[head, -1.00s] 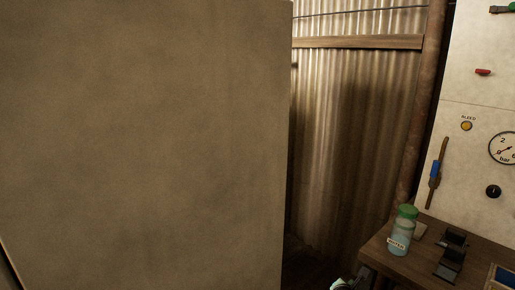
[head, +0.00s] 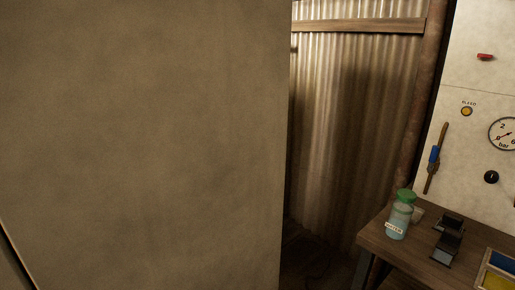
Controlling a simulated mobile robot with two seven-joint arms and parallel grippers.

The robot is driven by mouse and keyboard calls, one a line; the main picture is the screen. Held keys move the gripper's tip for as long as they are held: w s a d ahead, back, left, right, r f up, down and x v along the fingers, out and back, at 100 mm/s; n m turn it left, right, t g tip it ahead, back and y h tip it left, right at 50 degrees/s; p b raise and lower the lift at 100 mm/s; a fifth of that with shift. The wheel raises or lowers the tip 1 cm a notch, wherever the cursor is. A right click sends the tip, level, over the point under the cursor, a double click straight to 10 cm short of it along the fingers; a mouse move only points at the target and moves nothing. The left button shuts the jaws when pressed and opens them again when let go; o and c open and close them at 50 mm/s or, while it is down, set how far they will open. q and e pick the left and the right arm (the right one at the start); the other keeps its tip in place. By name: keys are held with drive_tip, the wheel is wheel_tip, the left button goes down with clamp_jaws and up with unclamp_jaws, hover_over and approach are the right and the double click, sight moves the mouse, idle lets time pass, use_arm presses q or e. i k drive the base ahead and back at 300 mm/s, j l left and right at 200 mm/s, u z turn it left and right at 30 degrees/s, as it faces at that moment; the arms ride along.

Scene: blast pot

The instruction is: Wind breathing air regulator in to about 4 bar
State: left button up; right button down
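In the head view a round white gauge (head: 503,134) marked "bar" is on the pale panel at the right edge, partly cut off. Its needle points to the lower left, below the 2; I cannot read the exact value. A black round knob (head: 491,177) sits on the panel below the gauge. It may be the regulator; no label on it is readable. Neither of my grippers is in view.
A large plain wall or panel fills the left and middle. A wooden bench (head: 379,240) at the lower right holds a green-capped water bottle (head: 398,217), a black holder (head: 446,245) and a tray (head: 484,283). The panel (head: 487,77) carries a yellow bleed button (head: 466,111), a red handle (head: 485,57) and a blue-gripped lever (head: 434,155).

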sight(491, 176)
drive_tip(key=z, duration=2)
